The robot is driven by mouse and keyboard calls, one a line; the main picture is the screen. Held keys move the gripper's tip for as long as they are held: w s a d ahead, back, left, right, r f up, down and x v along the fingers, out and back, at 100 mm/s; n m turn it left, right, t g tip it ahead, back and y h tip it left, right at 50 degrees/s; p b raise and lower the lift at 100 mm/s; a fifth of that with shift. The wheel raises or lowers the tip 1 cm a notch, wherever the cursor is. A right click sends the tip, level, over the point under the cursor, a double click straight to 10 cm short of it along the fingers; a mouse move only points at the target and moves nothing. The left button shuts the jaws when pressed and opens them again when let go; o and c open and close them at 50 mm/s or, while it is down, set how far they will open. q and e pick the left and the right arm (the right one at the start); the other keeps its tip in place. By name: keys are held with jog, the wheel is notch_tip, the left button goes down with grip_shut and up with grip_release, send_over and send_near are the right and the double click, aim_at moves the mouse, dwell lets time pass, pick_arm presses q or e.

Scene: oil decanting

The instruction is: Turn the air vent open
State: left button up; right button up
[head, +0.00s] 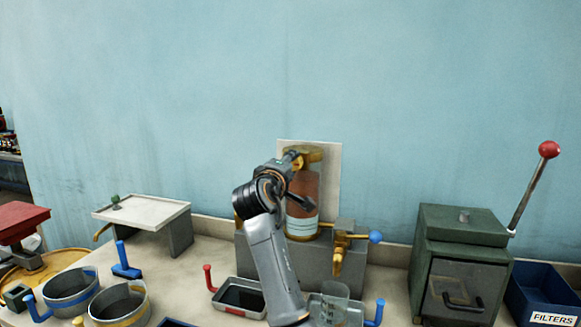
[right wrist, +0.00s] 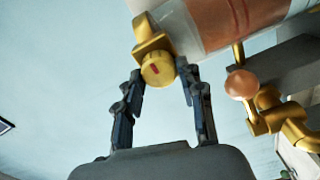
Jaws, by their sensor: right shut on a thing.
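The air vent is a round brass knob with a red mark (right wrist: 158,70), on a brass fitting at the top of a clear cylinder of brown oil (head: 304,190). In the right wrist view the red mark is slanted. My right gripper (right wrist: 162,76) has its two dark fingers on either side of the knob and is shut on it. In the head view the right gripper (head: 295,161) reaches the brass top of the cylinder, and my arm hides part of the cylinder. The knob itself is hard to make out there. My left gripper is not in view.
A brass tap with a blue ball handle (head: 375,237) sits below right of the cylinder. A clear beaker (head: 330,305) stands under it. A green box (head: 462,225) with a red-knobbed lever (head: 549,150) is on the right. Round pans (head: 119,303) and a small white stand (head: 142,211) are left.

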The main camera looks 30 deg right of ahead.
jog(key=shift+f, duration=0.1)
jog(key=o, duration=1.2)
jog(key=shift+a, duration=0.1)
jog(key=v, duration=1.2)
